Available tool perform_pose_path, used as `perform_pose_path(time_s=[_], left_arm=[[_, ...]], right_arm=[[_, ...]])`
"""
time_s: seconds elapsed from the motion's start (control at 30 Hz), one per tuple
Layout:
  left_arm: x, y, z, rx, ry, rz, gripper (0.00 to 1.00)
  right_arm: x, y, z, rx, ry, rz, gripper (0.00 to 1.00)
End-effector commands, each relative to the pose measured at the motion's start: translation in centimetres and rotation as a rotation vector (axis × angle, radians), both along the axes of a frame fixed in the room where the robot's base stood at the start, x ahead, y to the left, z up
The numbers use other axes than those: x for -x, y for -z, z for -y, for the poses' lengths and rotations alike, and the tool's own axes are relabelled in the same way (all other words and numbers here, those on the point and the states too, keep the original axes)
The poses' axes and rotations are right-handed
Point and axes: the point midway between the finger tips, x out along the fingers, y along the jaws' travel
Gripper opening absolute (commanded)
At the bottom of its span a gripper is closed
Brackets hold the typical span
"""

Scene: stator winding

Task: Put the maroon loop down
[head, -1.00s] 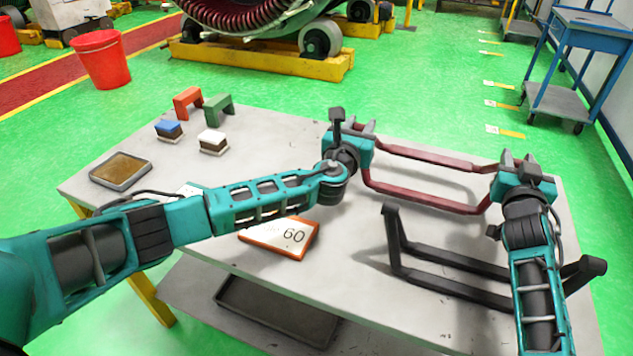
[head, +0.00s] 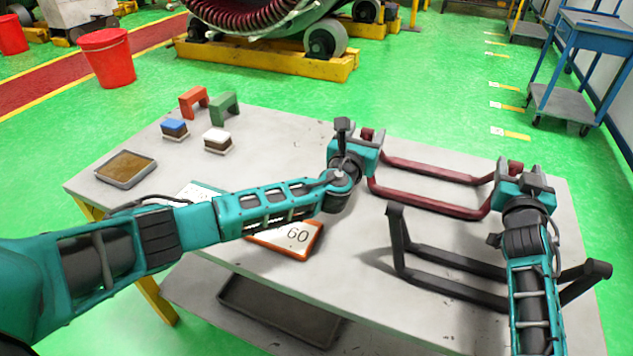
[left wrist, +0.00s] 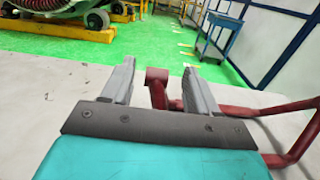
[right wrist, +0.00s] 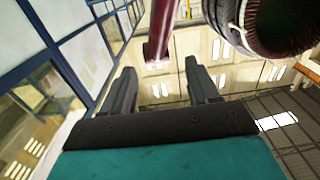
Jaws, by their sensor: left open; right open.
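The maroon loop (head: 430,171) spans between my grippers above the right part of the grey table and seems to rest on or very near it; exact contact cannot be told. My left gripper (head: 373,138) is open at its left end. In the left wrist view, the loop's end (left wrist: 157,88) stands between the spread fingers, with gaps on both sides. My right gripper (head: 527,172) is open at the right end. In the right wrist view, the loop's end (right wrist: 159,35) shows beyond the spread fingertips, apart from them.
A dark rack with upturned ends (head: 455,290) stands in front of the loop. An orange-framed sign marked 60 (head: 290,238) lies left of it. A red block (head: 193,100), a green block (head: 224,106), two brushes and a tray (head: 125,170) are at the far left.

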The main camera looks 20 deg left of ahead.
Motion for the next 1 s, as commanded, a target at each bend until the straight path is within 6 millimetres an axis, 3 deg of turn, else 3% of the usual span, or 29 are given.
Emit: perform_pose_path(time_s=[0.27, 0.7, 1.0], left_arm=[[1.7, 0.1, -0.1, 0.0, 0.0, -0.002, 0.59], [9.2, 0.1, -0.1, 0.001, 0.001, -0.003, 0.59], [11.9, 0.0, -0.1, -0.001, 0.001, 0.0, 0.59]], right_arm=[[0.0, 0.0, 0.1, 0.0, 0.001, 0.0, 0.6], [0.0, 0.0, 0.1, 0.0, 0.001, 0.0, 0.6], [0.1, 0.0, 0.1, 0.001, 0.001, -0.001, 0.6]])
